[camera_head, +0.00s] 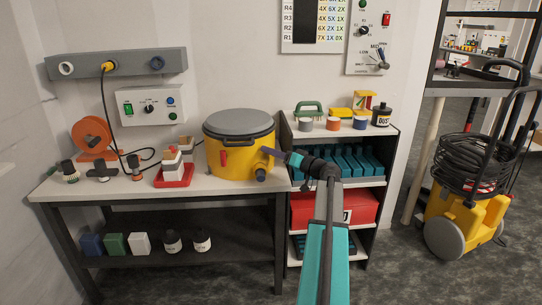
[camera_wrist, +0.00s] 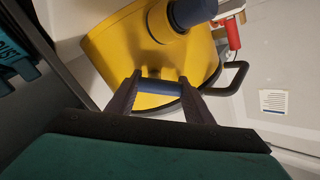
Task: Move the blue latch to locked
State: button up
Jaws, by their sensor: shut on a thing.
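The yellow canister (camera_head: 228,158) with a grey lid (camera_head: 238,124) stands on the bench's right end. Its blue latch (camera_head: 269,151) sticks out from the upper right side, toward my gripper (camera_head: 286,156). In the wrist view the blue latch (camera_wrist: 159,86) lies as a short bar between the two dark fingers of my gripper (camera_wrist: 158,88), which are shut on it. The yellow canister wall (camera_wrist: 120,55) is right behind it. Part of the latch is hidden by the fingers. I cannot tell the latch's exact setting.
A shelf unit (camera_head: 386,150) with teal cases stands right of the bench. A red tray (camera_head: 175,176) with white containers sits to the left.

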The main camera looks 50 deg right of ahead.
jog(key=m, duration=0.2)
jog(key=m+p, duration=0.1)
jog(key=m, duration=0.1)
jog(key=m+p, duration=0.1)
jog(key=m, duration=0.1)
jog(key=shift+d+r, duration=0.15)
jog(key=shift+r, duration=0.2)
jog(key=m, duration=0.1)
jog(key=m+p, duration=0.1)
jog(key=m, duration=0.1)
jog(key=m+p, duration=0.1)
jog(key=m, duration=0.1)
jog(key=shift+w+d, duration=0.1)
jog(key=shift+d, duration=0.15)
jog(key=o, duration=1)
jog(key=shift+f, duration=0.1)
jog(key=shift+o, duration=0.2)
